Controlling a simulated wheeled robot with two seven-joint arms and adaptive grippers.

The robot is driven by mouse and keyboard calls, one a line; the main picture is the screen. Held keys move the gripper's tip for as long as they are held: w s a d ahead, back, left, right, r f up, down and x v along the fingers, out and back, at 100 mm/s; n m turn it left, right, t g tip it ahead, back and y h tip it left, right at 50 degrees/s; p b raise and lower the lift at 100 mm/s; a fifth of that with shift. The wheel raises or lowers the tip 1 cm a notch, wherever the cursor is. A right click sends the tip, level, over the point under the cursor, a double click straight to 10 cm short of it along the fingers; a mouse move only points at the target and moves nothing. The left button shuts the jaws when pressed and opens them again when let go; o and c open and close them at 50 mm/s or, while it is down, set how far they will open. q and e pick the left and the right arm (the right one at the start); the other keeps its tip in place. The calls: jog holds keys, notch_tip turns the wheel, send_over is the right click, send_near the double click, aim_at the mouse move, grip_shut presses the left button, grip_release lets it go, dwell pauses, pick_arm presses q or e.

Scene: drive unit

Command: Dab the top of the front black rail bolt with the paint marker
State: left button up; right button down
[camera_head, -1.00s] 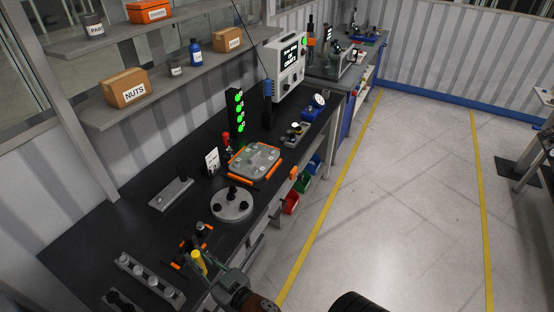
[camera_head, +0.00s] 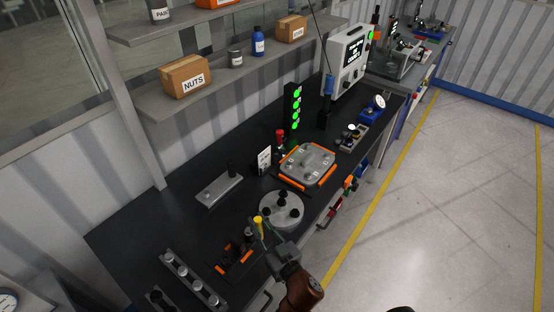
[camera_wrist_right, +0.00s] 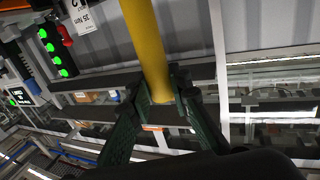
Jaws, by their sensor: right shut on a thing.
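My right gripper (camera_head: 265,238) is shut on the yellow paint marker (camera_head: 259,226), which stands roughly upright beside the round grey disc. In the right wrist view the yellow marker (camera_wrist_right: 147,45) rises from between the green fingers (camera_wrist_right: 162,97). A rail with silver bolts (camera_head: 190,280) lies at the bench's near left. Beside it, a piece with dark tops (camera_head: 160,299) is cut off by the picture's lower edge. Which dark bolt is the front black rail bolt I cannot tell. The marker's tip is too small to make out. My left gripper is not in view.
The grey disc (camera_head: 290,218) with black knobs is close beyond the marker. An orange-edged fixture (camera_head: 234,262) lies left of my right gripper. A grey plate (camera_head: 210,195) with a black post and a lidded grey unit (camera_head: 308,166) stand farther back.

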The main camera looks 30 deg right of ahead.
pick_arm(q)
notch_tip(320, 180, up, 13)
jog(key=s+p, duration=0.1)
jog(key=p, duration=1.1)
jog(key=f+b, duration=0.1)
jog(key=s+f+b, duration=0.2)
jog(key=b, duration=0.1)
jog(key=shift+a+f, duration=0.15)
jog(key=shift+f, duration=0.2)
pick_arm(e)
jog(key=w+d+r+y, duration=0.1)
jog(key=w+d, duration=1.1)
jog(key=d, duration=0.4)
jog(key=shift+w+n, duration=0.25)
jog(key=shift+n, duration=0.05)
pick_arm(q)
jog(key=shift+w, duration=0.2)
pick_arm(e)
jog(key=shift+d+r, duration=0.1)
